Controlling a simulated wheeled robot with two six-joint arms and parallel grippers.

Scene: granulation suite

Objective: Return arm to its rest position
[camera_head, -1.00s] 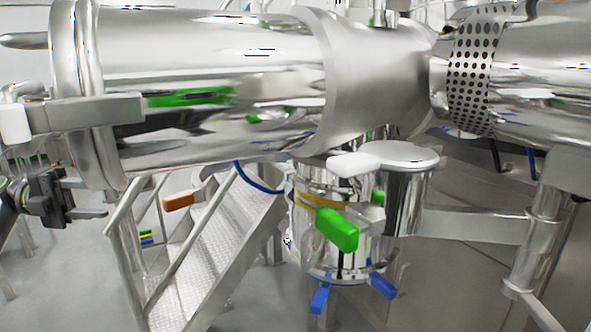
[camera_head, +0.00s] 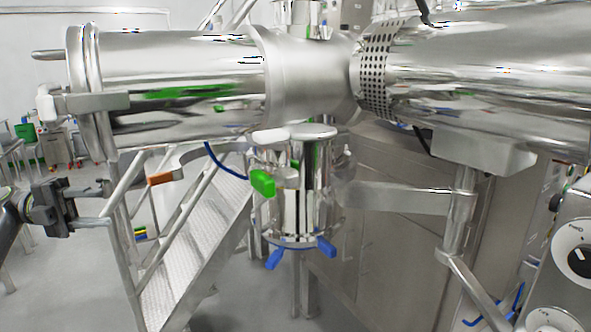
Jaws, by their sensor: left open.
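My left gripper (camera_head: 108,207) comes in from the left edge on its dark wrist. Its two grey fingers point right and stand apart, with nothing between them. It is in front of the metal stairs, below the left end of the large steel cylinder (camera_head: 185,75), and appears apart from both. My right gripper is not in view.
A steel vessel (camera_head: 303,195) with a green handle (camera_head: 263,183) and blue handles (camera_head: 326,247) hangs below the cylinder. Metal stairs (camera_head: 195,245) stand left of it. A control panel (camera_head: 572,262) with a dial is at the right edge. Grey floor shows at lower left.

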